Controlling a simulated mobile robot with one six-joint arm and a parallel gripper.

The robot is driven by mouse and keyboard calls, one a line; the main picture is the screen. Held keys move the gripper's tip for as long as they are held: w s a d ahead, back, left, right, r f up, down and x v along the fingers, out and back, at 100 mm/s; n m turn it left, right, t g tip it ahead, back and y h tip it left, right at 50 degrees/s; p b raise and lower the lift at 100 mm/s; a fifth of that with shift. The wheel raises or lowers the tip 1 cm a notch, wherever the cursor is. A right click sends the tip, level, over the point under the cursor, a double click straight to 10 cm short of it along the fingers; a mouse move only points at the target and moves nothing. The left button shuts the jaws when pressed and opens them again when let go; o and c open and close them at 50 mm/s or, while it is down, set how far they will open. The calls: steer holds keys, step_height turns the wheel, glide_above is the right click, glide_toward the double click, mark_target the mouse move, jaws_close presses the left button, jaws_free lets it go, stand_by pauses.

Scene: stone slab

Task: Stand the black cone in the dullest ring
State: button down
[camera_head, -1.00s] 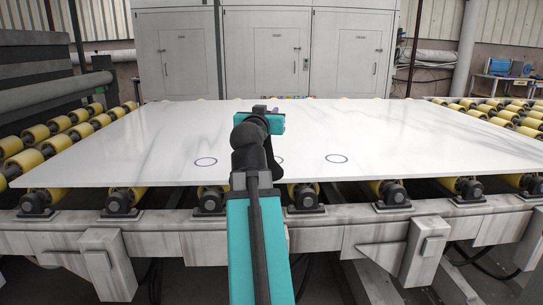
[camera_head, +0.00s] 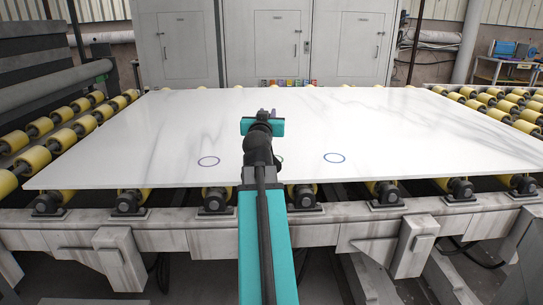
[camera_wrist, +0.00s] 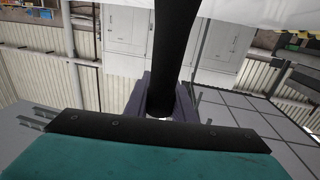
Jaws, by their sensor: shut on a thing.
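My gripper (camera_wrist: 162,108) is shut on a long black object, which I take to be the black cone (camera_wrist: 175,45); its upper part runs out of the wrist picture. In the head view my gripper (camera_head: 262,114) is above the middle of the white slab (camera_head: 400,130), and the cone is not clearly seen there. A thin blue ring (camera_head: 209,161) lies left of my arm and looks slightly greyer. A stronger blue ring (camera_head: 334,158) lies to the right. A third ring (camera_head: 282,158) is mostly hidden behind my arm, so its colour is hard to judge.
The slab rests on yellow rollers (camera_head: 36,157) in a grey frame (camera_head: 180,237). Several small coloured items (camera_head: 288,83) stand beyond its far edge, before grey cabinets (camera_head: 283,45). The slab surface around the rings is clear.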

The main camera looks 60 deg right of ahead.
steer(key=shift+n+t+y, duration=0.5)
steer(key=shift+n+t, duration=0.1)
steer(key=shift+t, duration=0.2)
steer(key=d+p, duration=0.1)
steer(key=p, duration=0.4)
steer(key=w+d+f+p, duration=0.1)
steer(key=d+p, duration=0.1)
steer(key=p, duration=0.2)
steer(key=w+d+p, duration=0.1)
steer(key=p, duration=0.4)
steer(key=shift+w+d+f+p, duration=0.25)
steer(key=shift+d+f+p, duration=0.05)
steer(key=shift+d+f, duration=0.05)
steer(key=shift+d+f+p, duration=0.15)
steer(key=shift+f+p, duration=0.05)
steer(key=shift+p, duration=1)
steer(key=p, duration=0.2)
steer(key=shift+d+f+t+p, duration=0.15)
steer(key=shift+f+t+p, duration=0.15)
steer(key=shift+p, duration=0.1)
steer(key=shift+f+n, duration=0.2)
steer(key=shift+n, duration=0.1)
steer(key=s+d+f+p+x, duration=0.1)
steer(key=p+x, duration=0.1)
steer(key=x, duration=1.3)
steer(key=shift+s+f+p, duration=0.2)
steer(key=shift+f+p, duration=0.15)
steer(key=shift+p, duration=0.05)
